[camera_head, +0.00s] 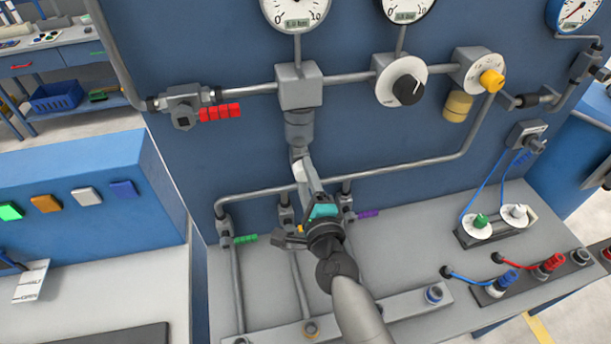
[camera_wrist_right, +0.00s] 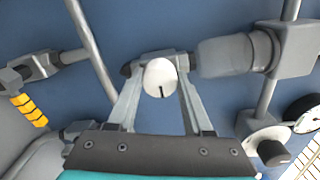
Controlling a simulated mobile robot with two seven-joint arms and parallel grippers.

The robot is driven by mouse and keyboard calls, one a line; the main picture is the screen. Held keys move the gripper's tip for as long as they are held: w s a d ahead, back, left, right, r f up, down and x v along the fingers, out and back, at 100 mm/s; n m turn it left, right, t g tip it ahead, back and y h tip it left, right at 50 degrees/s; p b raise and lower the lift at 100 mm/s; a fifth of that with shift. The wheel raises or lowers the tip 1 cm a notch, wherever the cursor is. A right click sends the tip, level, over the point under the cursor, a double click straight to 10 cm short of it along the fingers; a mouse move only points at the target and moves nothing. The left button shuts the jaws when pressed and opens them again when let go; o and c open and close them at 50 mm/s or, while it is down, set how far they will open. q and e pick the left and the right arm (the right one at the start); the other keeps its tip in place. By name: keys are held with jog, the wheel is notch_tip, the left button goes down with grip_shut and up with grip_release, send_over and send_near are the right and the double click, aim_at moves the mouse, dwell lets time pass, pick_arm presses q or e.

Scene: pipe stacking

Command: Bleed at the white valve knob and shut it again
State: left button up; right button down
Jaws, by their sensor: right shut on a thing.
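The white valve knob (camera_wrist_right: 160,78) sits between the two fingers of my right gripper (camera_wrist_right: 160,68) in the right wrist view. It is round and has a short dark mark on its face, toward the bottom of the picture. My right gripper is shut on it, with one finger on each side. In the head view, my right gripper (camera_head: 299,163) reaches up to the panel just under a grey cylindrical fitting (camera_head: 299,128). Only a small pale edge of the knob (camera_head: 298,173) shows there; my gripper hides the rest. My left gripper is not in view.
A red-handled valve (camera_head: 220,112) is on the pipe at left. A black-and-white dial knob (camera_head: 403,84) and a yellow knob (camera_head: 491,81) are at right. Green (camera_head: 245,239) and purple (camera_head: 368,214) handles flank my right arm. Gauges line the panel's top.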

jog(key=shift+c, duration=1.5)
grip_release()
jog(key=shift+s, duration=0.1)
jog(key=s+d+b, duration=0.1)
jog(key=s+d, duration=0.2)
jog(key=s, duration=1.2)
jog(key=shift+b, duration=0.4)
